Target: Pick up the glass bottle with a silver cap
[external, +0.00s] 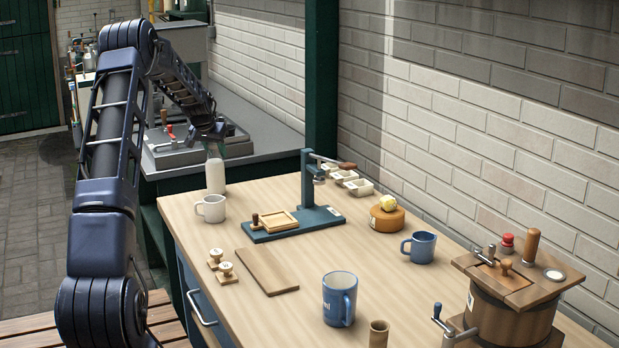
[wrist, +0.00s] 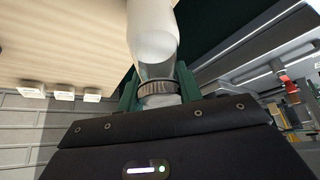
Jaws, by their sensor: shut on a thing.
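The glass bottle (external: 215,174) has white contents and is upright at the far left end of the wooden table. My gripper (external: 214,140) reaches it from above and is shut on its neck; the arm's end hides the top. In the wrist view the bottle (wrist: 152,32) runs up from between the green fingers of my gripper (wrist: 158,92), with a grey ribbed band at its neck. The silver cap is not clearly seen. I cannot tell whether the base touches the tabletop.
A white mug (external: 211,208) stands close in front of the bottle. A teal press (external: 296,222) is to its right. Blue mugs (external: 339,300), a board (external: 267,271) and a wooden churn (external: 512,305) stand nearer. A grey counter (external: 250,125) lies behind.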

